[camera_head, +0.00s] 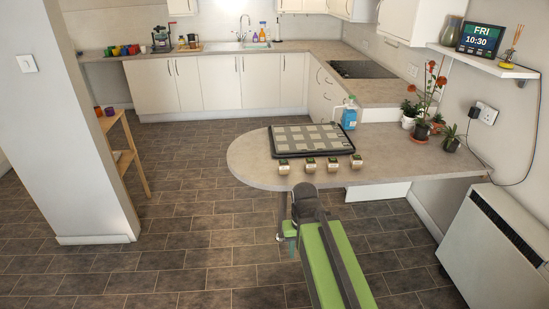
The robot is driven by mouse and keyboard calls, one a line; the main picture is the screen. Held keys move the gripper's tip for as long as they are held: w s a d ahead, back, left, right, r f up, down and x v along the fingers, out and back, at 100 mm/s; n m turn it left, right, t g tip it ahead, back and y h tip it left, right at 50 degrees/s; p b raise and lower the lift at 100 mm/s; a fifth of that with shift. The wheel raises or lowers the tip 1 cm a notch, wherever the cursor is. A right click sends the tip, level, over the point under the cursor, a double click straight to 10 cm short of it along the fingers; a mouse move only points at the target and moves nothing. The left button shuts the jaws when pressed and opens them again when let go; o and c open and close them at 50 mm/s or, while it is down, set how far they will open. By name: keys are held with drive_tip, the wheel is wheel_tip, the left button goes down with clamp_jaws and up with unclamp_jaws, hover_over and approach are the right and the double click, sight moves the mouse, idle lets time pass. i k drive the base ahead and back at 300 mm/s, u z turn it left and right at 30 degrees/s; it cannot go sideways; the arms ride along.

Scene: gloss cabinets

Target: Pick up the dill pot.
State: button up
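Several small pots stand in a row along the near side of the dark tray (308,140), on the rounded grey counter (250,158). Their labels are too small to read, so I cannot tell which is the dill pot. The row has a left pot (283,166), two middle pots (310,164) (333,163) and a right pot (356,161). My green arm reaches up from the bottom of the view, and its dark upper end (305,198) is just below the counter's near edge in the picture. I cannot make out the gripper's fingers or anything held.
A blue-and-white bottle (349,115) stands behind the tray. Potted plants (421,130) stand at the counter's right, by the wall. A white heater (500,245) is at the lower right. A wall end (85,130) stands at the left. The tiled floor (190,230) between is open.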

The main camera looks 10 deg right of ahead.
sight(284, 166)
drive_tip(key=u, duration=0.45)
drive_tip(key=i, duration=1.8)
drive_tip(key=u, duration=0.75)
drive_tip(key=k, duration=0.7)
drive_tip(key=i, duration=0.9)
drive_tip(key=z, duration=0.05)
